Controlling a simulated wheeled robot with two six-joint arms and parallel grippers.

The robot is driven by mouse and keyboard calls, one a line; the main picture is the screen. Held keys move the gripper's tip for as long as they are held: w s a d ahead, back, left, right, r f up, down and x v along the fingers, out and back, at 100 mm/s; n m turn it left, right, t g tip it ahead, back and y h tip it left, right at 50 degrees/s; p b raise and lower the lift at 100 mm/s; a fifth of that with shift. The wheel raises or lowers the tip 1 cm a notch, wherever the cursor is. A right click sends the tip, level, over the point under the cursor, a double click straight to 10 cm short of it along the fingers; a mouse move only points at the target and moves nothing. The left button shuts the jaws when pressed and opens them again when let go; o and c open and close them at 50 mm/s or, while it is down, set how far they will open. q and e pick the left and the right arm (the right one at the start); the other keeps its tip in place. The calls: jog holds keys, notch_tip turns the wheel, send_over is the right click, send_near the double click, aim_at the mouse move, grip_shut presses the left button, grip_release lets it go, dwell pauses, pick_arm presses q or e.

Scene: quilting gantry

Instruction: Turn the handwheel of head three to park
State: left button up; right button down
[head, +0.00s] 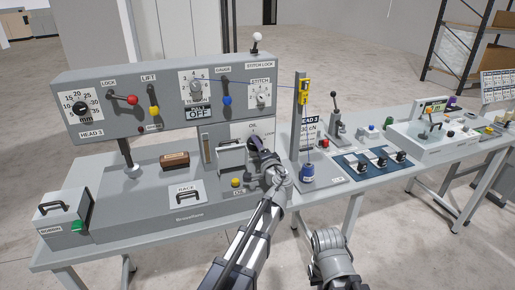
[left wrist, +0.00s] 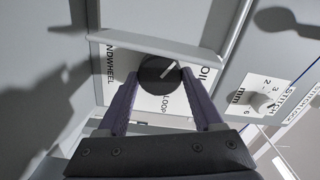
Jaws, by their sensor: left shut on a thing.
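The machine labelled HEAD 3 (head: 150,95) stands at the left of the head view. In the left wrist view its handwheel (left wrist: 154,76) is a round dark knob with a white pointer line, on a white plate with the words HANDWHEEL and LOOP. The pointer slants toward the upper right of that picture. My left gripper (head: 262,152) is at the right part of the machine; its two purple fingers (left wrist: 157,80) are shut on the knob from both sides. In the head view my gripper largely hides the knob. No park mark is readable. My right gripper is out of view.
A grey lidded box with a handle (head: 231,156) sits just left of my gripper. A yellow button (head: 235,183) is below it. A tension stand (head: 300,110) with a blue spool (head: 307,172) rises to the right. A wooden-backed brush (head: 174,159) lies on the machine bed.

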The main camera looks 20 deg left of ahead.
pick_arm(q)
jog(key=n, duration=0.5)
jog(key=shift+n, duration=0.4)
dwell(0.4)
jog(key=o, duration=1.4)
jog(key=shift+c, duration=0.2)
jog(key=v, duration=0.7)
jog(key=shift+s+d, duration=0.25)
jog(key=shift+s, duration=0.1)
